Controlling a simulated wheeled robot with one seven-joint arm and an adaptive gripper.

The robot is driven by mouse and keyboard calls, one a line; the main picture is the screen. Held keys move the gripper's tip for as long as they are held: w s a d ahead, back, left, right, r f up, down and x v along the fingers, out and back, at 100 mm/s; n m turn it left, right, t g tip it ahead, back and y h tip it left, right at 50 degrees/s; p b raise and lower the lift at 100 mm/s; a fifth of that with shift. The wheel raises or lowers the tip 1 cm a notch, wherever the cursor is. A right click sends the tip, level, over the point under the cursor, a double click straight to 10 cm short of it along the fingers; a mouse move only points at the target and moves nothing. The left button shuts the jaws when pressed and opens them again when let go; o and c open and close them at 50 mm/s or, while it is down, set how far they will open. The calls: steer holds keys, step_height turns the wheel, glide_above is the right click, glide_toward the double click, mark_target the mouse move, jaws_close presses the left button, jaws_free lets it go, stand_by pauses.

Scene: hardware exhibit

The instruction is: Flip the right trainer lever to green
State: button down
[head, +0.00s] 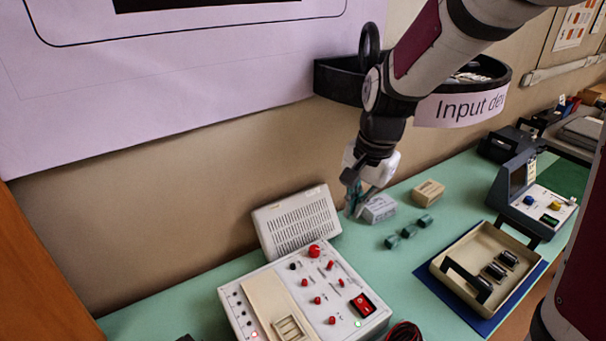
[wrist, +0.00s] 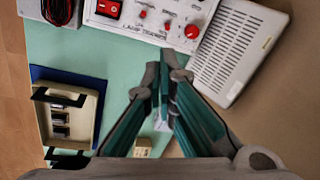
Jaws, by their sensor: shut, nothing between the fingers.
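The white trainer box (head: 340,327) stands on the green table, with several small red knobs or levers on its top. The rocker also shows at the top of the wrist view (wrist: 108,9). I cannot tell which part is the right lever, or its position. My gripper (head: 356,205) is shut and empty, pointing down above the table behind the trainer and apart from it. Its teal fingers (wrist: 161,88) meet in the wrist view.
A white grille panel (head: 297,222) leans behind the trainer. Small boxes (head: 429,192) and green blocks (head: 408,231) lie right of it. A beige tray (head: 484,234) sits on a blue mat farther right. A black wall shelf (head: 335,82) is beside my arm.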

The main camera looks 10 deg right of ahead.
mark_target(341, 264)
steer(key=w+f+m+g, duration=0.1)
steer(key=w+f+m, duration=0.3)
steer(key=f, duration=0.6)
steer(key=shift+w+d+f+g, duration=0.2)
steer(key=shift+d+f+g, duration=0.1)
steer(key=shift+d, duration=0.1)
steer(key=f, duration=0.5)
steer(key=f+p, duration=0.1)
steer(key=f, duration=0.4)
steer(key=shift+s+a, duration=0.1)
steer(key=shift+a, duration=0.1)
steer(key=shift+s+a+r+h+p, duration=0.15)
steer(key=shift+r+h+p, duration=0.1)
steer(key=shift+h, duration=0.25)
steer(key=shift+w+a+r+h+p, duration=0.1)
steer(key=shift+h+p, duration=0.15)
steer(key=shift+h, duration=0.25)
steer(key=shift+s+a+r+p, duration=0.2)
steer(key=shift+a+r+p, duration=0.05)
steer(key=shift+a+p, duration=0.1)
steer(key=shift+s+a+r, duration=0.1)
steer(key=shift+a, duration=0.1)
steer(key=shift+r, duration=0.1)
